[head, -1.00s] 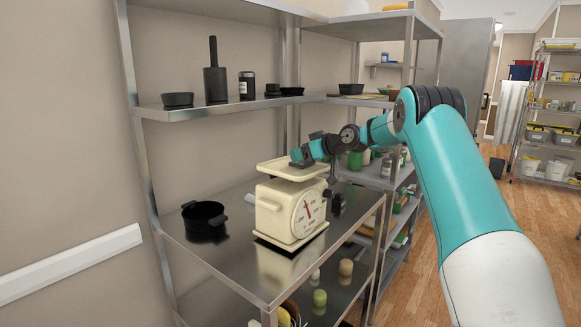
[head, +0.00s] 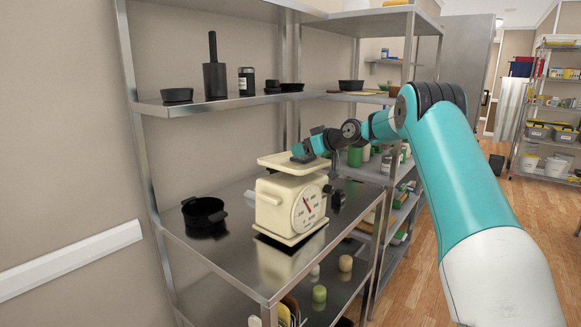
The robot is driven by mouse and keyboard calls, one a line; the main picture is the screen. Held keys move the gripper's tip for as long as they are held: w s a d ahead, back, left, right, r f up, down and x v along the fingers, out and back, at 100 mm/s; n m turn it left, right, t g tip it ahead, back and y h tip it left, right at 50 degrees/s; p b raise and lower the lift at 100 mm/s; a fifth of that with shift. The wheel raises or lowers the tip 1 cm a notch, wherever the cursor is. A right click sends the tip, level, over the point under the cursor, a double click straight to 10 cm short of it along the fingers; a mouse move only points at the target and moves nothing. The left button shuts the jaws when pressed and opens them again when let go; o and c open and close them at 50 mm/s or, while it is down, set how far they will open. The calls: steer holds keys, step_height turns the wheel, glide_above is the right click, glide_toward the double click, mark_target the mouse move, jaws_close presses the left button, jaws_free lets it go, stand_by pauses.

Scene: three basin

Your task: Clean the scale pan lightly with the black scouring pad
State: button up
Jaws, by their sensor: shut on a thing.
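The cream kitchen scale (head: 290,206) stands upright on the steel counter, its round dial facing front right. Its flat cream scale pan (head: 274,160) is on top. My gripper (head: 303,152) reaches in from the right over the pan. It is shut on a small dark piece, the black scouring pad (head: 303,158), which sits low at the pan's surface. I cannot tell whether the pad presses on the pan or hovers just above it. The fingertips are small and partly hidden.
A black pot (head: 204,211) stands on the counter to the left. The upper shelf (head: 215,105) holds dark bowls and jars above the scale. A dark object (head: 337,198) lies right of the scale. The counter (head: 205,250) is bare in front of the pot.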

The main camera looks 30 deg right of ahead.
mark_target(298, 159)
steer(key=a+b, duration=0.1)
steer(key=s+a+b, duration=0.1)
steer(key=a+b, duration=0.1)
steer(key=shift+a+f, duration=0.1)
steer(key=shift+f, duration=0.1)
steer(key=shift+s+a+r, duration=0.2)
steer(key=shift+a, duration=0.25)
steer(key=shift+f+b, duration=0.15)
steer(key=shift+b, duration=0.2)
stand_by(0.5)
